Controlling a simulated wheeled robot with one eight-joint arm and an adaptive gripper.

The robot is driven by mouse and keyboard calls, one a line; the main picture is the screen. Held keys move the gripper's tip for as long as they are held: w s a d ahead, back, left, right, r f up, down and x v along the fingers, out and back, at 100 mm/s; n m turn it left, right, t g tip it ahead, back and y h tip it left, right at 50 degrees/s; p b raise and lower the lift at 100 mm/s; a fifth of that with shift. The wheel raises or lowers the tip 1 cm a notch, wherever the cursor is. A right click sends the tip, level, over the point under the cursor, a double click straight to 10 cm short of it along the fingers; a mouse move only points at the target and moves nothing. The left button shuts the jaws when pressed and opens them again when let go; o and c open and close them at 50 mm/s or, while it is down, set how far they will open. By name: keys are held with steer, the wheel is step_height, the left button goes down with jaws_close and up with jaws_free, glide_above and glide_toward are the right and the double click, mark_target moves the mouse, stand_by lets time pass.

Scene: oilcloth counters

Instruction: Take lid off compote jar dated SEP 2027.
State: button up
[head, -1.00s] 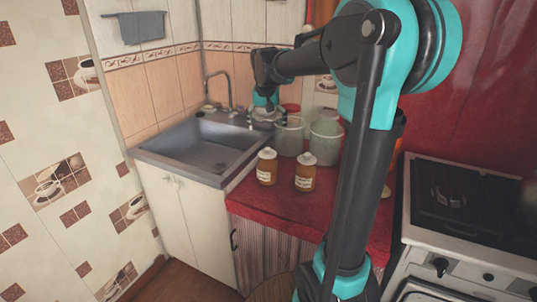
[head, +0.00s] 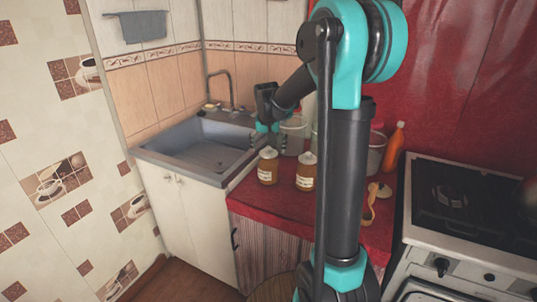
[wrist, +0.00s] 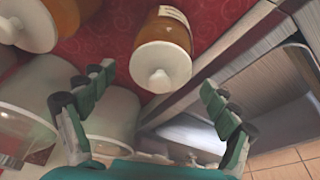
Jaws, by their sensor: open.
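Two amber compote jars with white knobbed lids and pale labels stand upright on the red counter in the head view. The left jar (head: 267,173) is nearer the sink; the right jar (head: 305,180) is beside it. The label writing is too small to read, so I cannot tell which is dated SEP 2027. My gripper (head: 268,128) is open and empty, above and behind the left jar. In the wrist view, one jar's white lid (wrist: 160,62) is just beyond and between the spread fingers of my gripper (wrist: 158,77), apart from them. Another white lid (wrist: 32,24) is at upper left.
The metal sink (head: 160,153) adjoins the counter on the left. Large clear containers (wrist: 112,110) stand close to my gripper.

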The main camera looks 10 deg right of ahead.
steer(key=c, duration=1)
steer(key=shift+r, duration=0.1)
